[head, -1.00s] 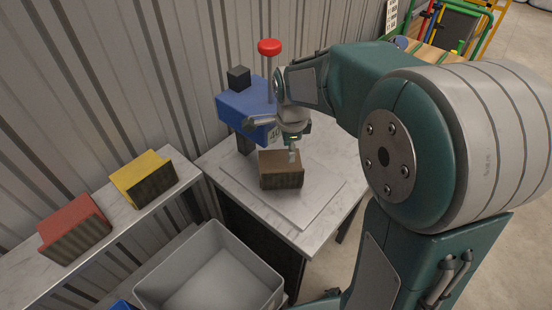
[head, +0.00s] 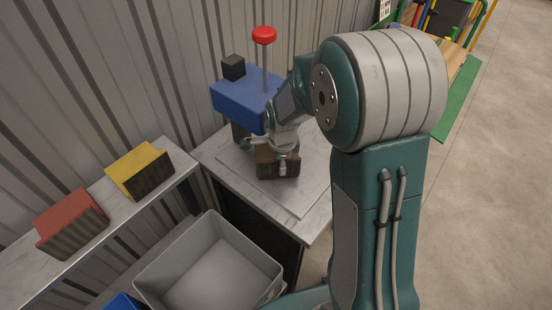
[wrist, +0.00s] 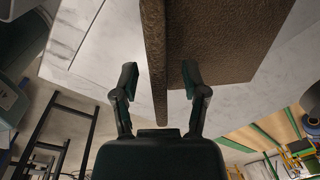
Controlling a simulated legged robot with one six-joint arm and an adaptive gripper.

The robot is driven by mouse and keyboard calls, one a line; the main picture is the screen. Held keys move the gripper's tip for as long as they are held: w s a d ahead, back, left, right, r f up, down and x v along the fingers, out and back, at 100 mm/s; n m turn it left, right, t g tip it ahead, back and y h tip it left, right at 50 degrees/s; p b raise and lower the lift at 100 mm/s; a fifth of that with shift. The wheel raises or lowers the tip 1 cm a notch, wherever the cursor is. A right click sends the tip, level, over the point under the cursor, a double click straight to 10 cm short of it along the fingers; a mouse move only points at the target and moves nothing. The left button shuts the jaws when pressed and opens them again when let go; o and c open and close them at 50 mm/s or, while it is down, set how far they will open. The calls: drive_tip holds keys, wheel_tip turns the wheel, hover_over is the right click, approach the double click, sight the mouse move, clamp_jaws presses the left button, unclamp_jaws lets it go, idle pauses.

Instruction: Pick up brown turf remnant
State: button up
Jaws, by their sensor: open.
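The brown turf remnant (head: 266,170) lies on a pale board on the marble-topped table, in front of a blue device. In the wrist view its broad brown face (wrist: 235,40) fills the upper right, and a narrower side shows as an upright strip in the middle. My gripper (head: 283,166) is at the remnant and partly hides it in the head view. In the wrist view my gripper (wrist: 159,78) is open, with one finger on each side of the narrow strip. The left finger looks clear of it; I cannot tell whether the right one touches.
The blue device (head: 240,103) with a red-knobbed lever (head: 264,36) stands close behind the remnant. A grey bin (head: 210,275) stands front left. A red block (head: 72,222) and a yellow block (head: 140,170) sit on the left shelf. Corrugated wall stands behind.

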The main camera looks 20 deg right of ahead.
drive_tip(key=shift+d, duration=0.1)
clamp_jaws()
drive_tip(key=shift+r, duration=0.4)
drive_tip(key=r, duration=0.2)
drive_tip(key=shift+s+d+r, duration=0.3)
drive_tip(key=shift+s+r, duration=0.1)
drive_tip(key=s+d, duration=1)
drive_tip(key=s, duration=0.4)
